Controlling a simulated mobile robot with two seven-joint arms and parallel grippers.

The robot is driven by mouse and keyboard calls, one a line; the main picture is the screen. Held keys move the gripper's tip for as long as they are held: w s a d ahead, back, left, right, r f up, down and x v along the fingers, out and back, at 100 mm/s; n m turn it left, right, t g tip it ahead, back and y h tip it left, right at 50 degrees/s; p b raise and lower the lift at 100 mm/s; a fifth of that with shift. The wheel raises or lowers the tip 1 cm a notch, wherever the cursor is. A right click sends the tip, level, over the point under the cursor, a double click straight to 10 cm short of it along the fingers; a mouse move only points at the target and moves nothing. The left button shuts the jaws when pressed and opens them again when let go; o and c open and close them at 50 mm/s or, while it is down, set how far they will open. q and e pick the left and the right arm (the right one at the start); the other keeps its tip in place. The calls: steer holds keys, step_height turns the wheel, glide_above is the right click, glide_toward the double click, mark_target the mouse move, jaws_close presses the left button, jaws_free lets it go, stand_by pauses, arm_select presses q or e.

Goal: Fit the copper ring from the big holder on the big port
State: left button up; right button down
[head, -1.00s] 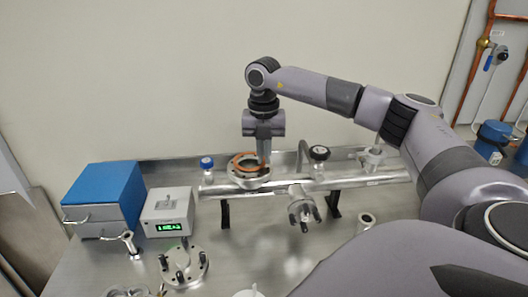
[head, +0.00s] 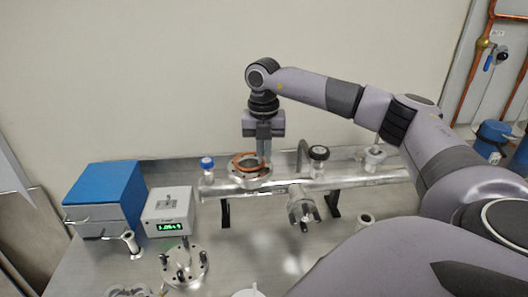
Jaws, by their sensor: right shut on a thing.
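The copper ring (head: 244,158) is an orange-brown band at the top of the big port (head: 243,180), a round metal flange on the horizontal pipe. My right gripper (head: 264,160) points straight down at the ring's right side and is shut on it. The ring looks level and over the port; I cannot tell whether it rests fully on the flange. My left gripper is not in view. I cannot make out the big holder for certain.
A steel table holds a blue box (head: 105,190), a grey gauge box with green digits (head: 167,210) and a studded flange (head: 184,265) at front left. A blue-knobbed valve (head: 207,165) and a black-knobbed valve (head: 319,158) flank the port. A smaller studded port (head: 303,212) faces forward.

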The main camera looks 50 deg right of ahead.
steer(key=shift+f+b, duration=0.3)
steer(key=shift+f, duration=0.3)
stand_by(1.0)
steer(key=c, duration=1.2)
jaws_free()
steer(key=shift+a, duration=0.1)
step_height(320, 180, up, 8)
steer(key=shift+f+b, duration=0.25)
steer(key=shift+b, duration=0.1)
